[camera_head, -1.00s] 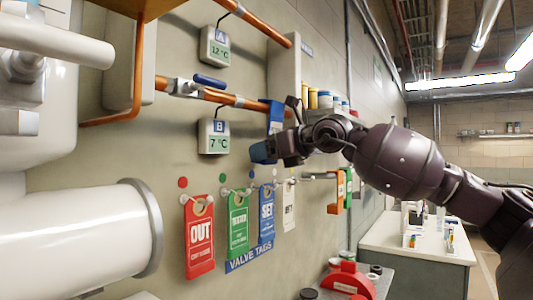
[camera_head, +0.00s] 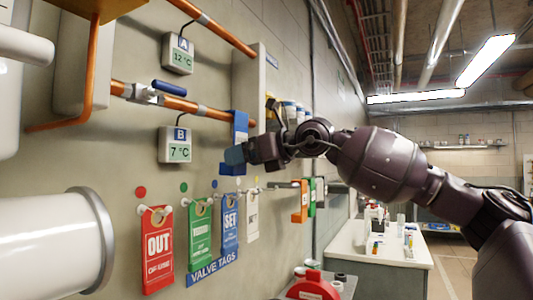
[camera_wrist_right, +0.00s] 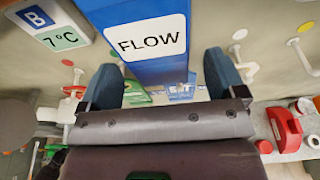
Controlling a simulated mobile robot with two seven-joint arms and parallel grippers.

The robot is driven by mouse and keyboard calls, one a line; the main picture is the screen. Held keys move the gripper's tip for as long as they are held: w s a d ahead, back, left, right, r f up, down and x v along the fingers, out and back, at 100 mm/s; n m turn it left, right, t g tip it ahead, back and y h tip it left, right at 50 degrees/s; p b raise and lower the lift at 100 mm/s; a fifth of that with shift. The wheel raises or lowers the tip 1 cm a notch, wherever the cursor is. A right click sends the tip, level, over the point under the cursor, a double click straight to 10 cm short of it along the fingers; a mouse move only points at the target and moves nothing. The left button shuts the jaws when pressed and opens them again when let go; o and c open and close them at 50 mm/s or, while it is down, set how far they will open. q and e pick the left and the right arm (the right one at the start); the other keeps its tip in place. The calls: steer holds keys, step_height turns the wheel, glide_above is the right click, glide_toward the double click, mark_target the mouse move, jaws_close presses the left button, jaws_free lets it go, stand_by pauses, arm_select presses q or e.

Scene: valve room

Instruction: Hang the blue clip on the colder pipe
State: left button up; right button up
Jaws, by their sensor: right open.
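The blue clip (camera_head: 240,124) hangs upright at the right part of the lower copper pipe (camera_head: 180,102). Display B (camera_head: 175,145) beside that pipe reads 7 °C; display A (camera_head: 178,54) by the upper copper pipe (camera_head: 225,32) reads 12 °C. In the right wrist view the clip (camera_wrist_right: 148,70) carries a FLOW label and stands between the blue fingertips. My right gripper (camera_head: 236,157) is open around the clip's lower part, with gaps on both sides. The clip's top is outside the wrist view. My left gripper is not in view.
Red, green, blue and white tags (camera_head: 158,250) hang on pegs below. Orange and green clips (camera_head: 299,202) hang on a rail at the right. A large white pipe (camera_head: 50,245) juts out at lower left. A white bench (camera_head: 375,245) stands at right.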

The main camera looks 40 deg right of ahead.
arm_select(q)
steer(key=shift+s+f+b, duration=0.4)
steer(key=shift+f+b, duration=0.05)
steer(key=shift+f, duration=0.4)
arm_select(e)
steer(key=v, duration=0.6)
steer(key=shift+s, duration=0.15)
